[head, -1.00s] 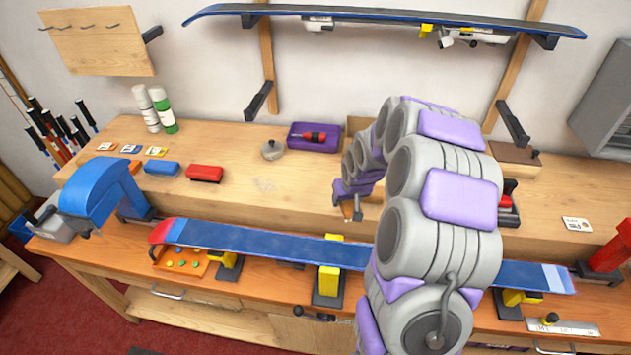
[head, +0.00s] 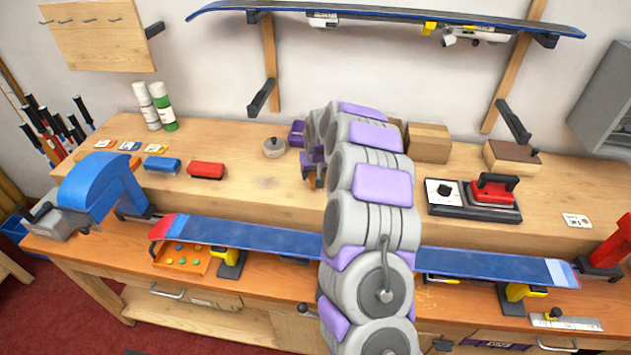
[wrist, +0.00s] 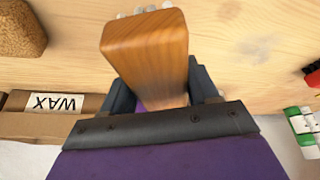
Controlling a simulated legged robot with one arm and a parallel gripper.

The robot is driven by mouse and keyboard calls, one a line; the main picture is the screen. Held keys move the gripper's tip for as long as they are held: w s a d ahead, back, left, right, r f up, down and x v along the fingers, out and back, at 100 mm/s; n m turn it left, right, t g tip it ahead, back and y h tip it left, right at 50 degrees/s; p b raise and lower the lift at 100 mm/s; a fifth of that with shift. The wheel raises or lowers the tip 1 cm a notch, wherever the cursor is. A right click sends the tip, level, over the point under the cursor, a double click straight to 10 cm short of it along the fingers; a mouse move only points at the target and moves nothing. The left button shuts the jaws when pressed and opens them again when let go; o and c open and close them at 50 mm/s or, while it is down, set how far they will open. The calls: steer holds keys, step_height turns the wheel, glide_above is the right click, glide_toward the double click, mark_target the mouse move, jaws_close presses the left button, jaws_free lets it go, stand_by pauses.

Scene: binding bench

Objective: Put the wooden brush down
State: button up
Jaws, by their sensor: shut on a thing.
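The wooden brush (wrist: 146,50) is in my gripper (wrist: 162,92), its smooth brown wood between the two dark fingers in the wrist view. Pale bristle tufts show at its top edge. In the head view my gripper (head: 312,180) is over the rear wooden bench top (head: 245,190), left of the middle. Only a small brown bit of the brush (head: 319,173) shows there, as my arm hides most of it. I cannot tell whether the brush touches the bench top.
A cardboard box (head: 428,143) and a red iron (head: 494,188) are to the right. A blue ski (head: 250,236) lies clamped in front.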

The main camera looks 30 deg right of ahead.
steer(key=f, duration=0.2)
steer(key=d+f+b, duration=0.1)
steer(key=f, duration=0.1)
steer(key=shift+s+d, duration=0.1)
steer(key=shift+d, duration=0.4)
steer(key=o, duration=0.9)
steer(key=shift+a, duration=0.2)
steer(key=o, duration=0.4)
steer(key=shift+a, duration=0.5)
steer(key=shift+d, duration=0.45)
steer(key=shift+a, duration=0.15)
steer(key=shift+r, duration=0.1)
